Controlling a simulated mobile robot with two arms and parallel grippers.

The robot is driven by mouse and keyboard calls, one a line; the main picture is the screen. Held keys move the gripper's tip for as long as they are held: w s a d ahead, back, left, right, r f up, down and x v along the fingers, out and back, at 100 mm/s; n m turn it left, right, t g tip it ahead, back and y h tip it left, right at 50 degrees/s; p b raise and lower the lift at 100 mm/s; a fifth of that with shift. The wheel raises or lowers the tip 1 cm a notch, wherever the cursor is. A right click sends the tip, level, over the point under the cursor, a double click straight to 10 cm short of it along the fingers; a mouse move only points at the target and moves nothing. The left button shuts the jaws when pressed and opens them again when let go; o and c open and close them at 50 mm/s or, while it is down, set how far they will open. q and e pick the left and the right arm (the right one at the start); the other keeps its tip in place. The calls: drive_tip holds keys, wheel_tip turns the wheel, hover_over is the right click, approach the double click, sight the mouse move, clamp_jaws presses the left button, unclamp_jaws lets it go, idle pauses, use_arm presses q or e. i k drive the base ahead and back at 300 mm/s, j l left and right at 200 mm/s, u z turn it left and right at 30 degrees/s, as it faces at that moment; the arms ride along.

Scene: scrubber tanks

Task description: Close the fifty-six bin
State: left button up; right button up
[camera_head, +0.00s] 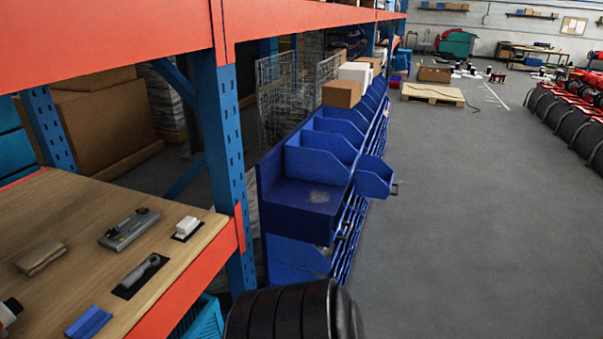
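A row of blue bins (318,163) sits on a dark blue rack (295,205) in the middle of the view, running away from me. One blue bin (373,180) juts out to the right of the row, over the aisle, with a small dark handle on its right side. The other bins stay in line with the rack. No number is readable on any bin, so I cannot tell from a label which is fifty-six. Neither of my grippers shows in this view.
An orange and blue shelf frame (222,150) with a wooden worktop (75,235) stands close on the left. A cardboard box (341,94) sits on the rack. A pallet (432,94) lies farther off. The grey floor (470,230) right of the rack is clear.

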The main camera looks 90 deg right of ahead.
sight(367, 183)
drive_tip(key=k+l+z, duration=0.15)
drive_tip(key=k+z, duration=0.35)
drive_tip(key=k+l+z, duration=0.25)
drive_tip(key=z, duration=0.2)
drive_tip(key=k+z, duration=0.1)
drive_tip(key=z, duration=1.95)
drive_tip(key=i+l+u, duration=0.15)
drive_tip(key=i+u, duration=0.15)
drive_tip(key=u, duration=0.15)
drive_tip(key=i+l+u, duration=0.2)
drive_tip(key=u, duration=0.2)
drive_tip(key=l, duration=0.1)
